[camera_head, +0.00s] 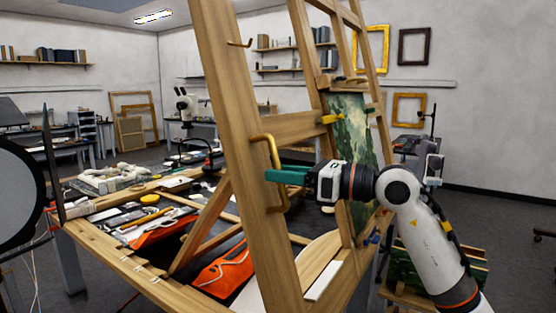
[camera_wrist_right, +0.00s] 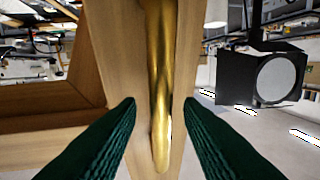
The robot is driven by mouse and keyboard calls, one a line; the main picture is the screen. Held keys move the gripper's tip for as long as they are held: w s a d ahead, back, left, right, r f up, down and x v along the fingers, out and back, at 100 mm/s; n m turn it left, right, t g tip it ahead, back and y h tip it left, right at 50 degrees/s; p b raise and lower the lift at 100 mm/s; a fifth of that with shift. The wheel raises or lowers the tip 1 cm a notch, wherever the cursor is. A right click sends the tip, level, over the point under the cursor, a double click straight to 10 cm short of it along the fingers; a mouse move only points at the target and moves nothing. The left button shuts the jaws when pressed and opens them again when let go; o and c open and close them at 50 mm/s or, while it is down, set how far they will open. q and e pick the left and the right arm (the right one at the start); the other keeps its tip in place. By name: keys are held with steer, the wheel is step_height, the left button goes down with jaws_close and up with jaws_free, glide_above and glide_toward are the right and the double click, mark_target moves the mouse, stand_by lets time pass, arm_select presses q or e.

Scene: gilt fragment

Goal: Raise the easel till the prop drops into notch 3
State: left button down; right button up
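The wooden easel (camera_head: 233,120) stands tilted across the middle of the head view, with a green landscape painting (camera_head: 350,135) on it. A brass handle (camera_head: 284,200) is fixed to its near upright. My right gripper (camera_head: 270,175), with green fingers, is at this handle. In the right wrist view the fingertips (camera_wrist_right: 160,103) are apart, one on each side of the brass handle (camera_wrist_right: 161,80), with visible gaps. A diagonal wooden strut (camera_head: 203,228) shows below the upright; I cannot tell whether it is the prop. My left gripper is not in view.
A black studio lamp (camera_head: 18,205) stands at the left edge. Open floor lies to the right.

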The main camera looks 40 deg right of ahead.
steer(key=shift+w+a, duration=0.35)
steer(key=shift+w, duration=0.2)
jaws_close()
